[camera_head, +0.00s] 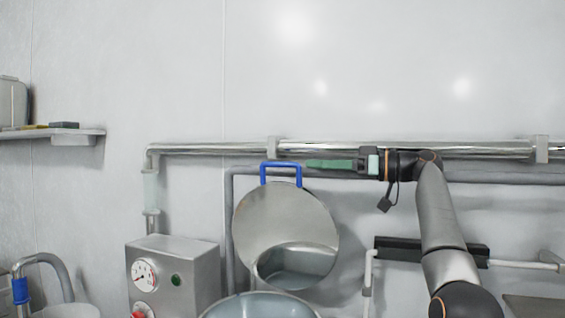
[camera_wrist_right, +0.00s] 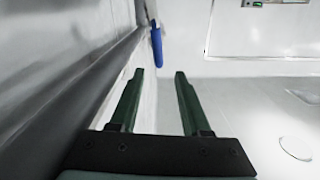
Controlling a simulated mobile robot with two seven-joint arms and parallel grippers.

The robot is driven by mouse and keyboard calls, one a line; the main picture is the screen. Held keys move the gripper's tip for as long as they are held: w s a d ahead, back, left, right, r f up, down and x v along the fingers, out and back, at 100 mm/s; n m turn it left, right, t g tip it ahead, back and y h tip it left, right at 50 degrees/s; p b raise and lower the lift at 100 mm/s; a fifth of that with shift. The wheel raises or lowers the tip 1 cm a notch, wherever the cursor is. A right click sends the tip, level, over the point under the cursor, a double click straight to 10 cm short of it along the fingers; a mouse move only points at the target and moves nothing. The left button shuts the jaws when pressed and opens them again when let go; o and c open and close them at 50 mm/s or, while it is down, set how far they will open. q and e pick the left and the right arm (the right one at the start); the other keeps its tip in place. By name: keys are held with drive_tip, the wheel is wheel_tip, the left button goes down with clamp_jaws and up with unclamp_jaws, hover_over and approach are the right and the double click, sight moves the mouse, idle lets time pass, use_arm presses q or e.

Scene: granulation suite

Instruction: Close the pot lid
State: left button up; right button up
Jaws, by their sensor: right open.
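The pot lid (camera_head: 270,222) is a round, shiny metal disc standing raised, nearly upright, above the pot (camera_head: 258,306) at the bottom of the head view. Its blue handle (camera_head: 281,168) is on its top edge and also shows in the right wrist view (camera_wrist_right: 157,46), beyond the fingertips and a little left of the middle. My right gripper (camera_head: 308,164) has green fingers pointing left, just right of the handle and apart from it. In the right wrist view its fingers (camera_wrist_right: 160,76) are open with nothing between them. My left gripper is not in view.
Metal pipes (camera_head: 460,149) run along the wall behind the lid and gripper. A steel control box (camera_head: 172,275) with a gauge stands left of the pot. A shelf (camera_head: 85,133) is at the far left. The wall above the pipes is clear.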

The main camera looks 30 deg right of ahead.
sight(264, 164)
drive_tip(key=p+x, duration=0.3)
drive_tip(key=x, duration=0.6)
drive_tip(key=shift+w+a, duration=0.15)
drive_tip(key=shift+w, duration=0.05)
drive_tip(key=shift+c, duration=0.3)
clamp_jaws()
idle(0.7)
